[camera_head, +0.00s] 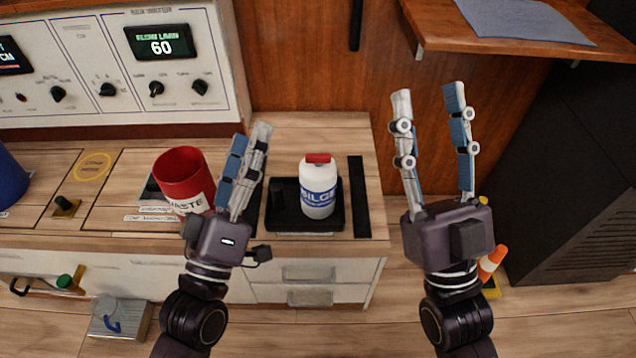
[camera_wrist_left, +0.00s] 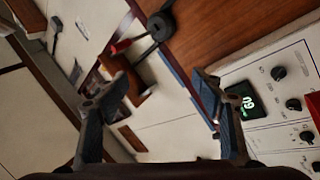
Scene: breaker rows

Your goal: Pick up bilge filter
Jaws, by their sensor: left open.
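The bilge filter (camera_head: 318,178) is a white bottle with a red cap and a blue label whose lettering starts "BILGE". It stands upright in a black tray (camera_head: 291,222) on the wooden counter. My left gripper (camera_head: 252,131) is open and empty, left of the bottle and apart from it in the head view. In the left wrist view its fingers (camera_wrist_left: 160,85) are spread with nothing between them, and I cannot make out the bottle there. My right gripper (camera_head: 428,92) is open and empty, to the right of the bottle.
A red container (camera_head: 183,176) marked "WASTE" stands left of my left gripper. A dark strip (camera_head: 359,197) lies right of the tray. A control panel (camera_head: 115,65) with a "60" display (camera_head: 160,43) is behind the counter. A wooden shelf (camera_head: 470,22) juts out at upper right.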

